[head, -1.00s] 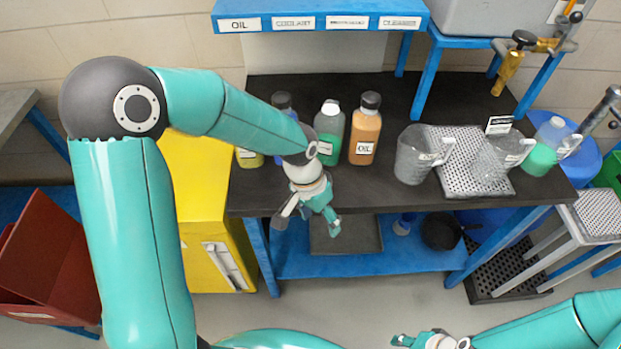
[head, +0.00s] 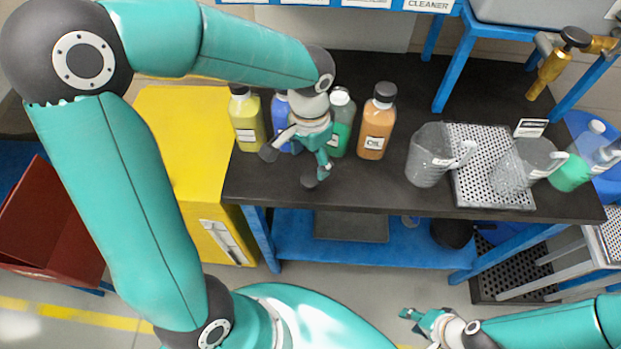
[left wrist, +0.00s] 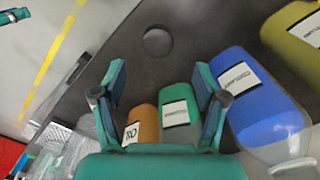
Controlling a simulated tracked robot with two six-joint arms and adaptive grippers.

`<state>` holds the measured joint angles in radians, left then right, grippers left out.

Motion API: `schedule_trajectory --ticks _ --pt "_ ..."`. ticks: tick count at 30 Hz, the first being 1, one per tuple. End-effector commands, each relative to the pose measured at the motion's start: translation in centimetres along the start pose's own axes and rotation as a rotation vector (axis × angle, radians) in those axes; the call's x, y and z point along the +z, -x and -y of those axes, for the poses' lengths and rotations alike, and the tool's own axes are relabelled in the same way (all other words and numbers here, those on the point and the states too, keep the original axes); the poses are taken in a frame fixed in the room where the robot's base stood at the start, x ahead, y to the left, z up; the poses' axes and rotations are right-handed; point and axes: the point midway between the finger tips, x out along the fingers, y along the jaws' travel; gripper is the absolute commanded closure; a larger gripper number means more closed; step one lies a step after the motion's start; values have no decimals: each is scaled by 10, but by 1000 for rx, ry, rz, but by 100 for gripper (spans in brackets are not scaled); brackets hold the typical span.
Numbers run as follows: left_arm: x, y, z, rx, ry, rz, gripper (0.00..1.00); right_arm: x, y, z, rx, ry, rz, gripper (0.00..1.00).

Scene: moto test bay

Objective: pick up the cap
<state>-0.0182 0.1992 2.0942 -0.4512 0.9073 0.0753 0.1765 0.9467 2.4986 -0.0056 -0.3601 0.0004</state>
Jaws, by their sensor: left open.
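The cap (left wrist: 157,41) shows in the left wrist view as a dark grey disc lying flat on the black bench top, apart from the bottles. My left gripper (head: 296,164) is open and empty above the bench, in front of the blue bottle (head: 282,112). In the left wrist view its fingers (left wrist: 160,78) stand wide apart, with the cap beyond them and between their lines. In the head view I cannot clearly separate the cap from the dark fingertips. The blue bottle (left wrist: 258,105) shows a clear neck. My right gripper (head: 412,318) is at the bottom right, away from the bench.
Yellow (head: 246,125), green (head: 340,125) and orange (head: 376,128) bottles stand beside the blue one, close to my left gripper. Two clear jugs, one here (head: 427,160), and a perforated tray (head: 470,190) are to the right. The bench's middle front is clear.

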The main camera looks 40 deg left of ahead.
Motion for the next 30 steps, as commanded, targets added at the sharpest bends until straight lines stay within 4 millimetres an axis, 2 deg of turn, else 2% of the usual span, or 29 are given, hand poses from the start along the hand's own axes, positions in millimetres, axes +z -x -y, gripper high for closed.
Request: schedule_trajectory --ticks 3,8,18,26,27,30 --pt "0 -11 0 0 -1 1 28 0 0 0 0 0 0 60" --pt "1 -19 -1 1 0 2 28 0 2 0 0 0 0 60" --pt "3 -62 -3 2 0 1 28 0 6 2 0 0 0 60" --pt "2 -66 -3 2 1 -3 28 0 6 2 0 0 0 60" --pt "2 -66 -3 2 1 -3 29 0 6 2 0 0 0 60" --pt "2 -66 -3 2 1 -3 46 0 6 2 0 0 0 60"
